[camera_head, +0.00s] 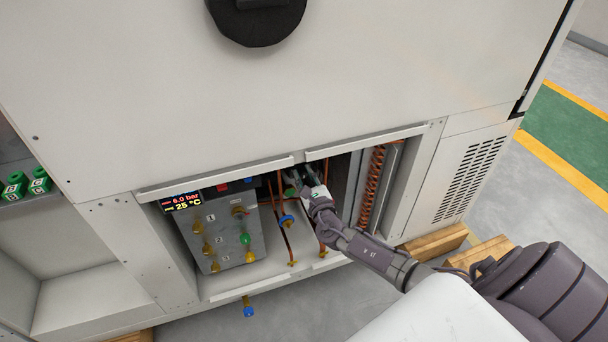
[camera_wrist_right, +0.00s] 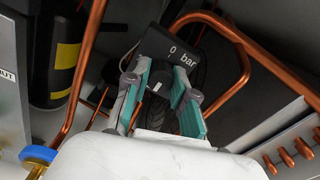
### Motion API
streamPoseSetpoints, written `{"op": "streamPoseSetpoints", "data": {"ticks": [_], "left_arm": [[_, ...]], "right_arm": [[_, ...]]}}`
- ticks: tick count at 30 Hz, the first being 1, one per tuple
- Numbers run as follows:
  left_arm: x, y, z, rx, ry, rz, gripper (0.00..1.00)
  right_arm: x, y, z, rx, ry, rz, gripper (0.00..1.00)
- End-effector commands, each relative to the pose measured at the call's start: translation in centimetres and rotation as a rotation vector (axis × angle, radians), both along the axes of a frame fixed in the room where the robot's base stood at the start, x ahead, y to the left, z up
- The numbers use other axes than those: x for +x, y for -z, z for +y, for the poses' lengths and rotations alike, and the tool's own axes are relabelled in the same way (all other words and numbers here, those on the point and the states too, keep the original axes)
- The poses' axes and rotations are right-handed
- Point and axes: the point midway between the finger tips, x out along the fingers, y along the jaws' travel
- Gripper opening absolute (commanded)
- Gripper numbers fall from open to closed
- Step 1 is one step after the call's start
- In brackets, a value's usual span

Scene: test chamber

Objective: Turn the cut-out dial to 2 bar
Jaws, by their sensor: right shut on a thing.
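The cut-out device is a black box (camera_wrist_right: 166,44) whose small display reads "0 bar" in the right wrist view. Its dial (camera_wrist_right: 157,84) is a dark knob below the display, partly hidden by the fingers. My right gripper (camera_wrist_right: 162,80) has its teal-padded fingers on either side of the dial and is shut on it. In the head view my right gripper (camera_head: 303,180) reaches into the open lower bay of the white cabinet, and the dial is hidden there. My left gripper is not in view.
Copper pipes (camera_wrist_right: 85,65) run close around the gripper, with a copper coil (camera_head: 373,185) to the right. A grey valve panel (camera_head: 229,253) stands left, under a display (camera_head: 183,202) reading 6.0 bar and 25 °C. The bay's upper metal edge (camera_head: 222,178) is close above the gripper.

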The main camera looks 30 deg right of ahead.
Motion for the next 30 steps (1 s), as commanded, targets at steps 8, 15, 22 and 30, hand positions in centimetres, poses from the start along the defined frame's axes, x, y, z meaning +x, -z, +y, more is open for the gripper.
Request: {"op": "streamPoseSetpoints", "data": {"ticks": [8,15,22,30], "left_arm": [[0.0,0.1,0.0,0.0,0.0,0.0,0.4],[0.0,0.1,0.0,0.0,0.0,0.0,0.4],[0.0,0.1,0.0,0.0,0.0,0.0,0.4],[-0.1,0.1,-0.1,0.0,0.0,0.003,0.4]], "right_arm": [[-0.1,0.3,0.1,-0.003,-0.003,0.007,0.0],[-0.1,0.3,0.1,-0.002,-0.002,0.006,0.47],[0.0,0.1,0.0,-0.002,0.0,0.003,0.5],[-1.8,0.2,0.5,-0.001,-0.001,0.003,0.5]]}}
